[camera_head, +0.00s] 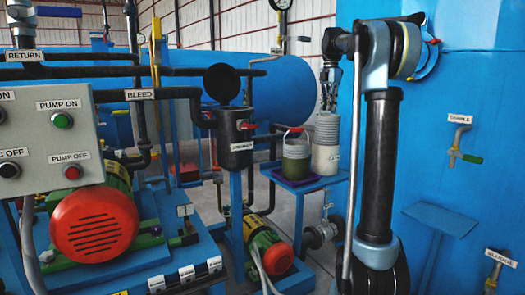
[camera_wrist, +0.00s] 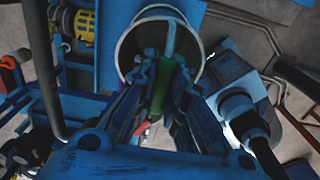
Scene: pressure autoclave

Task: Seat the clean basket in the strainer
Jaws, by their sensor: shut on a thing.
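The clean basket looks to be the grey ribbed cylinder (camera_head: 327,129) that stands up from a white container (camera_head: 326,160) on the small blue stand. I cannot tell how far its lower end sits inside. My gripper (camera_head: 330,100) is above it, pointing down. In the wrist view my gripper (camera_wrist: 164,70) is shut on the basket's handle across the open top, and the basket's round rim (camera_wrist: 123,52) surrounds the fingertips. The strainer is the black cylinder (camera_head: 235,140) to the left, with its round lid (camera_head: 222,83) swung up. Its inside is hidden.
A grey-green pot with a red handle (camera_head: 296,158) stands on a purple mat (camera_head: 297,184) beside the white container. The stand (camera_head: 328,181) is crowded. Pipes, a control box (camera_head: 50,140) and an orange motor (camera_head: 93,225) fill the left.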

